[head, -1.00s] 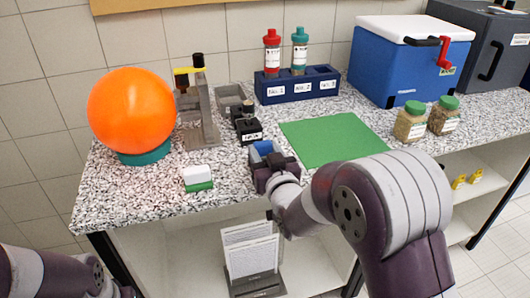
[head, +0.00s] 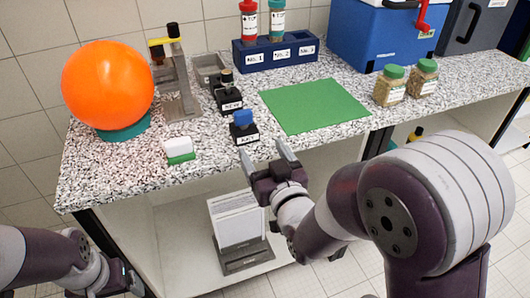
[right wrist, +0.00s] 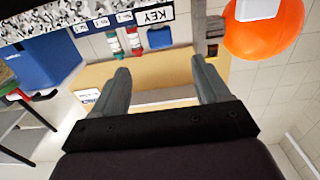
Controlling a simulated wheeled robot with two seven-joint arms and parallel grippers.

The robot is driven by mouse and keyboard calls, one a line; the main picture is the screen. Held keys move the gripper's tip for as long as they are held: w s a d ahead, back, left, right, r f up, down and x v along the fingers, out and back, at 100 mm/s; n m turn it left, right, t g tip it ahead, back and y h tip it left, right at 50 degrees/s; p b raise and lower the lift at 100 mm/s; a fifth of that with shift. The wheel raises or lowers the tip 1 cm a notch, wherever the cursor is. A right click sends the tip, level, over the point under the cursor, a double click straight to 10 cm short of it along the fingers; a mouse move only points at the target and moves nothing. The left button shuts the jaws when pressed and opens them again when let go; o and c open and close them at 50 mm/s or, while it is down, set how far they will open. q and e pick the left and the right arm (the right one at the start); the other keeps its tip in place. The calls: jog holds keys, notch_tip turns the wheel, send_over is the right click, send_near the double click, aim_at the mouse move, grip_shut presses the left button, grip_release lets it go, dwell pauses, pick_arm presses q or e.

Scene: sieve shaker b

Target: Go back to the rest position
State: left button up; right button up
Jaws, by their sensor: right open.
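My right gripper (head: 269,157) is open and empty in front of the counter's front edge. Its two grey fingers are spread apart in the right wrist view (right wrist: 162,85), with nothing between them. A small black block with a blue top and a white label (head: 243,130) stands upright on the counter, just beyond the fingertips and apart from them. Its label reads KEY in the right wrist view (right wrist: 155,17).
An orange ball (head: 108,84) sits on a teal ring at the left of the speckled counter (head: 105,170). A green mat (head: 315,105), a bottle rack (head: 275,54), two green-lidded jars (head: 390,85) and a blue cooler (head: 375,38) stand nearby. A shelf below holds a white stack (head: 236,220).

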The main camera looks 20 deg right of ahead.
jog(key=shift+s, duration=0.35)
jog(key=s+f+g, duration=0.4)
jog(key=f+g, duration=0.5)
jog(key=f, duration=0.3)
jog(key=s+f+g, duration=0.3)
jog(key=s+g, duration=0.4)
jog(key=s, duration=0.1)
notch_tip(320, 180, up, 18)
jog(key=d+p, duration=0.1)
jog(key=p, duration=1.6)
jog(key=shift+w+d+f+g+h, duration=0.2)
jog(key=shift+d+g+h, duration=0.1)
jog(key=shift+d, duration=0.1)
